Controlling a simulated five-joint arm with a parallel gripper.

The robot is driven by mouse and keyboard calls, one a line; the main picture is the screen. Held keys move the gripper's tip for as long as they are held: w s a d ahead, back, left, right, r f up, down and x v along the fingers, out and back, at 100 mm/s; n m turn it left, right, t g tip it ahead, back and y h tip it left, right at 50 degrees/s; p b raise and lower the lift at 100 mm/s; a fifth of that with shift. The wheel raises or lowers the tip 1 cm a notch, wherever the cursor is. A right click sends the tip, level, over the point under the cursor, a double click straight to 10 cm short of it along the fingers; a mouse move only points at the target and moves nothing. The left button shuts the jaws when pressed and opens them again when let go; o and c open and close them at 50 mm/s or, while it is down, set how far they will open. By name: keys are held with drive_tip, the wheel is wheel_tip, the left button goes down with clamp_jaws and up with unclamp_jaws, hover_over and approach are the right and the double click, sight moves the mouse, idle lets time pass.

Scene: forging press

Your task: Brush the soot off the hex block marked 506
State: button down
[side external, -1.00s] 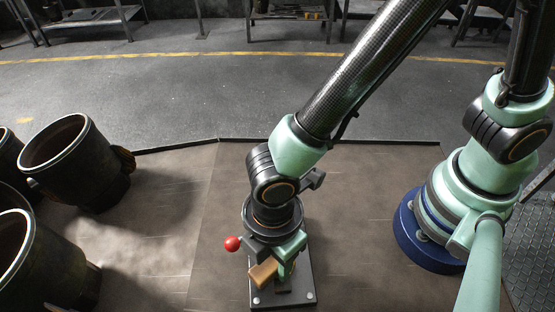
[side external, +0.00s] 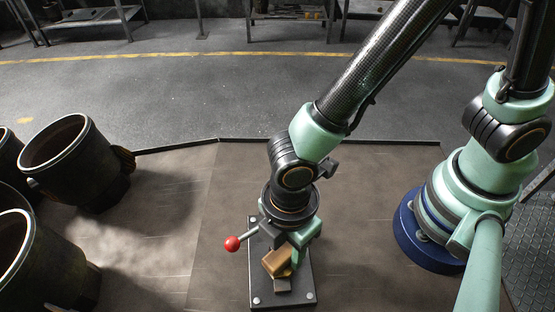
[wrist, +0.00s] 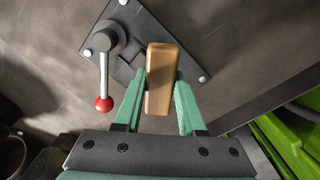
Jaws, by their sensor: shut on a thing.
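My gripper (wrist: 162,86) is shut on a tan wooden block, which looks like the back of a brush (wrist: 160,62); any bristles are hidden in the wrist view. In the side view my gripper (side external: 287,257) holds the brush (side external: 276,262) low over a dark bolted plate (side external: 299,297). I cannot tell whether the brush touches anything below it. I cannot make out the hex block or the number 506; the brush and gripper cover the middle of the plate.
A lever with a red ball knob (side external: 232,243) stands at the plate's left, and it also shows in the wrist view (wrist: 103,104). Large dark round vessels (side external: 75,160) stand at the left. The brown mat (side external: 370,215) right of the plate is clear.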

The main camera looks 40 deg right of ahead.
sight(273, 261)
drive_tip(key=shift+a, duration=1.65)
drive_tip(key=shift+d, duration=0.1)
drive_tip(key=shift+d, duration=1.75)
drive_tip(key=shift+f, duration=0.1)
drive_tip(key=shift+a, duration=0.9)
